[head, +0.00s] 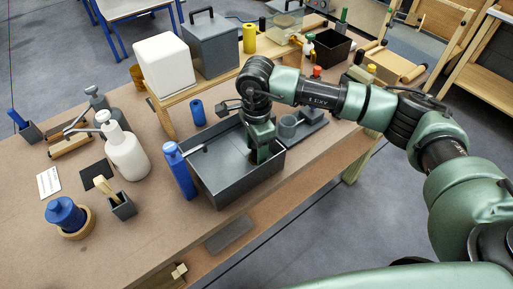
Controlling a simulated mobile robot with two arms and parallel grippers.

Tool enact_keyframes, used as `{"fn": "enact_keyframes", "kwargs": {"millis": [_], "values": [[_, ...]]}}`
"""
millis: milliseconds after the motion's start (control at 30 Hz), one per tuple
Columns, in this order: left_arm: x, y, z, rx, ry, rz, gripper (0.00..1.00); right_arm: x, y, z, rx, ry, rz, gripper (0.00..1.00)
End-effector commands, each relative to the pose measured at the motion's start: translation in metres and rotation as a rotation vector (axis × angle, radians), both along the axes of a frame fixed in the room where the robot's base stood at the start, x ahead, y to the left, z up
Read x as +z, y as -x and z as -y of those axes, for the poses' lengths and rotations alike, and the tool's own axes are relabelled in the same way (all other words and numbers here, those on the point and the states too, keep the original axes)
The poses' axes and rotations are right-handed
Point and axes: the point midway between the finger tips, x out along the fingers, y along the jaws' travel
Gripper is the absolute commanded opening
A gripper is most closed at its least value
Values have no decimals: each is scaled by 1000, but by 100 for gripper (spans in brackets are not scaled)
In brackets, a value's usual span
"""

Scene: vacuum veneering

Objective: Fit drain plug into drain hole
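A dark grey rectangular basin (214,188) stands near the front edge of the workbench. My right arm reaches in from the right, and its gripper (261,156) points down into the basin near its back right side. The fingertips are small and partly hidden by the wrist, so I cannot tell if they are open or shut, or if they hold anything. I cannot make out the drain plug or the drain hole; the gripper and basin walls cover part of the basin floor. My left gripper is not in view.
A tall blue bottle (181,173) stands close against the basin's left side. A grey holder (290,127) adjoins its right. Behind is a wooden shelf with a white box (164,65) and a grey box (210,45). A white pump bottle (125,153) stands left.

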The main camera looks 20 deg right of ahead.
Motion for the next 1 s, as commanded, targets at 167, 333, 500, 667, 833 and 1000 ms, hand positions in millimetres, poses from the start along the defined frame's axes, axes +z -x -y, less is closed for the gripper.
{"fn": "enact_keyframes", "kwargs": {"millis": [167,333,500,667,833,1000], "values": [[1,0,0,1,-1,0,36,1,0,0,0,0,0,48],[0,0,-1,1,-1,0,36,13,-1,0,0,0,3,48],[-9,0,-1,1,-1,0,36,48,-2,0,0,-1,6,48],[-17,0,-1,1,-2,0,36,83,-1,0,1,-1,6,48],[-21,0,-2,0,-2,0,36,110,-1,0,-1,0,3,48],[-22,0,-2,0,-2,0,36,122,0,0,0,0,0,48]]}}
